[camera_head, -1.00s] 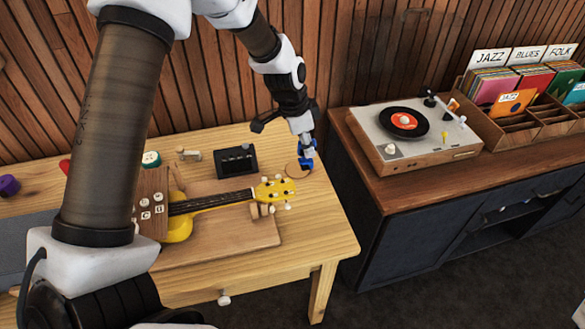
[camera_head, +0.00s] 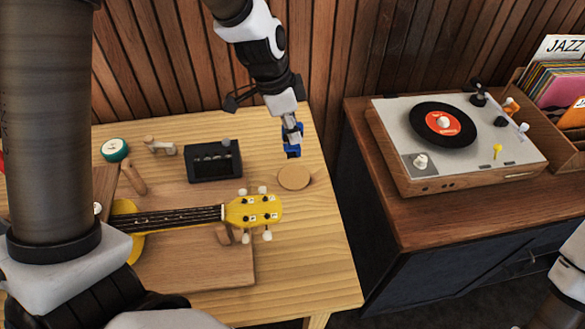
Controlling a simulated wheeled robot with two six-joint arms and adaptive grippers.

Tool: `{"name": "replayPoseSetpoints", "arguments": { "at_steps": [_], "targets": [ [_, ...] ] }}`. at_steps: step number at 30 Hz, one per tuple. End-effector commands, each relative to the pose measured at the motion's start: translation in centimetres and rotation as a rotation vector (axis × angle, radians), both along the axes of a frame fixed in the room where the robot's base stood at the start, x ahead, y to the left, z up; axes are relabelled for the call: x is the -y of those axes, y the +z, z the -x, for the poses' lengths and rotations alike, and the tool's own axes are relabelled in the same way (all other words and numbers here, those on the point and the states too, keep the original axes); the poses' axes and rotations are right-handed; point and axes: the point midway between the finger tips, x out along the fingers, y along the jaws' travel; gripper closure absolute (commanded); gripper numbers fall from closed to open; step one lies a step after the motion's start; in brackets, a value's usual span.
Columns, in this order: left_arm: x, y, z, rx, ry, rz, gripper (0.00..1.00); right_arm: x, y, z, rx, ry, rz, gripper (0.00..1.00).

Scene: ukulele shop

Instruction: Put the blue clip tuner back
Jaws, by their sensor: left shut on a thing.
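The blue clip tuner (camera_head: 293,151) is held in my left gripper (camera_head: 291,132), which is shut on it. It hangs just behind a round tan cork disc (camera_head: 293,177) on the wooden table (camera_head: 320,262). I cannot tell whether the tuner touches the tabletop. A yellow ukulele (camera_head: 250,211) lies on a wooden board (camera_head: 195,262), its headstock pointing right toward the disc. My right gripper is not in view; a piece of a white arm shows at the lower right edge.
A small black amp-like box (camera_head: 214,161) stands left of the tuner. A green-and-white round item (camera_head: 114,149) and wooden pieces (camera_head: 160,146) are farther left. At right, a turntable (camera_head: 455,140) sits on a separate dark cabinet (camera_head: 460,205), near a record crate (camera_head: 555,145).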

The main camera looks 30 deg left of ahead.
Motion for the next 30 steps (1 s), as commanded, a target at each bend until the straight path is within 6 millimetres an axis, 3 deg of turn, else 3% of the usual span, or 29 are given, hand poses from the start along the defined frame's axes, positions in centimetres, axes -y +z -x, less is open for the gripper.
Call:
{"name": "replayPoseSetpoints", "arguments": {
  "at_steps": [3, 12, 24, 25, 26, 27, 30],
  "targets": [
    [0.0, -2.9, 0.1, -0.006, 0.001, 0.001, 1.00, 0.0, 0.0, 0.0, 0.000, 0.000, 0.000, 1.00],
    [0.0, -7.7, 0.0, -0.004, 0.000, 0.000, 1.00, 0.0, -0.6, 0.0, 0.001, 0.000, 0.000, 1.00],
    [0.0, -8.5, 0.0, 0.000, 0.000, 0.000, 1.00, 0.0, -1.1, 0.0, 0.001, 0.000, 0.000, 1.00],
    [0.0, -8.3, 0.0, 0.000, 0.000, 0.000, 0.73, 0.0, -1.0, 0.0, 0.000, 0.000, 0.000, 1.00],
    [0.0, -8.3, 0.0, 0.000, 0.001, 0.000, 0.63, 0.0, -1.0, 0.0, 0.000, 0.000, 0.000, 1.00],
    [0.0, -8.3, 0.0, 0.000, 0.001, 0.000, 0.55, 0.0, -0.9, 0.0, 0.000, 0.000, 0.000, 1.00],
    [0.0, -8.3, 0.0, -0.001, 0.001, -0.001, 0.55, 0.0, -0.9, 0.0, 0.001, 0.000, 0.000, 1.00]
  ]
}}
